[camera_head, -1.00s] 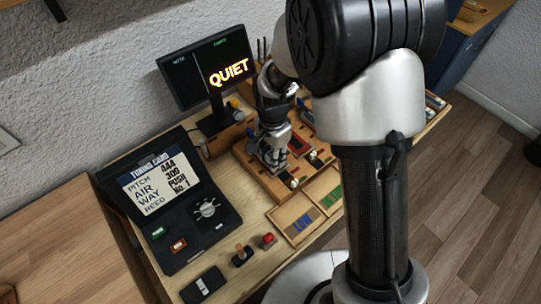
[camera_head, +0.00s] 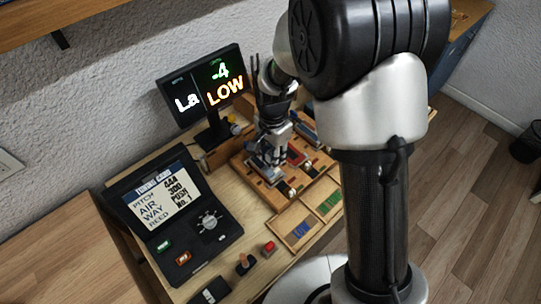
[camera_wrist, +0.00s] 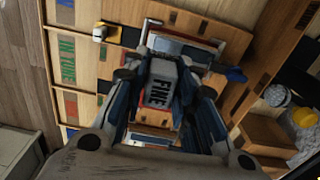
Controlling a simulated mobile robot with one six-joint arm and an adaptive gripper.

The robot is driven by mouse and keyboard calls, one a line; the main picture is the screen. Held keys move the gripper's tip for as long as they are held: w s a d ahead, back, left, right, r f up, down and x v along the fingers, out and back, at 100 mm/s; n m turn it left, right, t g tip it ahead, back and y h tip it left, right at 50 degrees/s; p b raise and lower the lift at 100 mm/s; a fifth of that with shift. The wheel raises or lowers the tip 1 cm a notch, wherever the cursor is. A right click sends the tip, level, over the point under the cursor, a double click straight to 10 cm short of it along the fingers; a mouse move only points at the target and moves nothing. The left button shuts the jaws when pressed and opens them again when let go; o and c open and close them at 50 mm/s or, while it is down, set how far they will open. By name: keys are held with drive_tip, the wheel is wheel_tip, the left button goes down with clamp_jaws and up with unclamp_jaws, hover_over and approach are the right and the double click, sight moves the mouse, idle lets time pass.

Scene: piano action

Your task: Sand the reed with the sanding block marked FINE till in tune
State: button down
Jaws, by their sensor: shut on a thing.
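The sanding block marked FINE (camera_wrist: 162,84) is between the fingers of my gripper (camera_wrist: 165,100) in the wrist view, with its label facing the camera. In the head view my gripper (camera_head: 268,150) is low over the wooden reed board (camera_head: 262,187). The reed under the block is hidden, so I cannot tell whether the block touches it. The tuner screen (camera_head: 205,85) reads "La", "-4" and "LOW". The tuning card (camera_head: 160,196) shows pitch 444, air 300, way PUSH and reed No. 1.
A wooden tray (camera_head: 294,221) with blue and green sections lies in front of the board, and the green one reads IN TUNE (camera_wrist: 67,62) in the wrist view.

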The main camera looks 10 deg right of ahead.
drive_tip(key=shift+r+p, duration=0.8)
drive_tip(key=shift+r, duration=0.5)
idle(4.0)
